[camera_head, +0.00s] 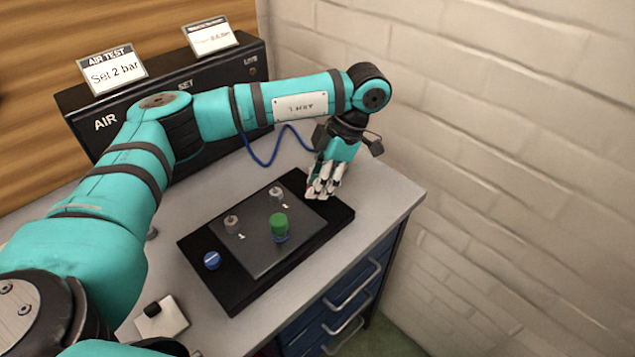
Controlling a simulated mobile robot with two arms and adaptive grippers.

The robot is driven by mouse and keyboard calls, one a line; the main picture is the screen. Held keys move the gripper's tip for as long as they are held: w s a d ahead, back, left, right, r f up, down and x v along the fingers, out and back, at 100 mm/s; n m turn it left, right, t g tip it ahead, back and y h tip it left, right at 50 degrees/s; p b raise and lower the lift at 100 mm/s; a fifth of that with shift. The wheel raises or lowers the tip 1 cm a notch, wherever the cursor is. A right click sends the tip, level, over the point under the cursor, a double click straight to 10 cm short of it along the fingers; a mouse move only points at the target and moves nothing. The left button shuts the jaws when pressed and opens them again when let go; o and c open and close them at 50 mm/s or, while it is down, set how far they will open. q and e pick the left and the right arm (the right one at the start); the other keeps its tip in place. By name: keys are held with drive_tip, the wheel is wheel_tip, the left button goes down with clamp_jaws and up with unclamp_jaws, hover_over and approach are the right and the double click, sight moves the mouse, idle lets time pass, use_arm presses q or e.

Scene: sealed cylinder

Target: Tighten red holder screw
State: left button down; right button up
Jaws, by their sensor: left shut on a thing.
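My left arm reaches across from the left, and its gripper (322,192) points down at the far right corner of a black base plate (232,293). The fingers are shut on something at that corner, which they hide. I see no red screw; whatever is there is covered by the gripper. A blue screw (212,261) sits at the near left of the plate. A green cylinder (279,224) stands upright on a raised dark panel (262,262) in the middle. My right gripper is not in view.
Two grey knobs, one at the left (232,224) and one farther back (277,194), stand on the panel. A black air-test box (75,102) with signs is behind. A white switch box (163,319) lies at front left. A brick wall (520,150) bounds the right.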

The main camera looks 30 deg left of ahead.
use_arm(q)
drive_tip(key=shift+w+a+r+m, duration=0.1)
drive_tip(key=shift+r+m, duration=0.2)
drive_tip(key=shift+m, duration=0.3)
drive_tip(key=c, duration=1.3)
unclamp_jaws()
drive_tip(key=shift+c, duration=0.2)
drive_tip(key=shift+o, duration=1.4)
drive_tip(key=shift+f, duration=0.1)
drive_tip(key=v, duration=1.2)
drive_tip(key=shift+s, duration=0.3)
